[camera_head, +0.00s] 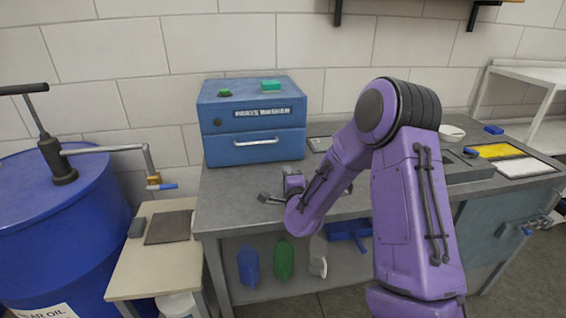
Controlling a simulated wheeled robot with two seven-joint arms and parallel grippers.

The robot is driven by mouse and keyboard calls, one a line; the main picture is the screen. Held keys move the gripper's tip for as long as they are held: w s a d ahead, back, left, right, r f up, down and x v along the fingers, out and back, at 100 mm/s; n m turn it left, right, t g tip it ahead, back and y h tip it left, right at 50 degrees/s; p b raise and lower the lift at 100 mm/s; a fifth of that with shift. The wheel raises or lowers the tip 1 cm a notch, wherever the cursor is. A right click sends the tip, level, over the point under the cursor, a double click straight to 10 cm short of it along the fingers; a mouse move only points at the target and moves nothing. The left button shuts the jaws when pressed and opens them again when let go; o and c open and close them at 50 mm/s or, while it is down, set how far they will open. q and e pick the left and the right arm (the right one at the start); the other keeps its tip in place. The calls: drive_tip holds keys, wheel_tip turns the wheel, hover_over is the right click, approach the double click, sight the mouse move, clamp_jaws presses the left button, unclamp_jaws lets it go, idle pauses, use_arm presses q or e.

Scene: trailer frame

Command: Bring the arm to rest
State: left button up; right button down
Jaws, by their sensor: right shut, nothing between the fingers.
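My right arm is purple and reaches in from the lower right, bent at a dark-capped elbow. My right gripper (270,199) is at the end of it, above the left part of the grey workbench (225,208). The gripper is small in the picture and shut, with nothing seen in it. The arm hides part of the bench top behind it. My left gripper is not in view.
A blue parts washer (255,118) stands on the bench behind the gripper. A blue drum (60,225) with a hand pump and a small side table (150,270) are at left. Bottles stand on the shelf below. Yellow and white trays (520,167) lie at right.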

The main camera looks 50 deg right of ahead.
drive_tip(key=shift+s+r, duration=0.1)
drive_tip(key=shift+s, duration=0.15)
drive_tip(key=shift+w, duration=0.1)
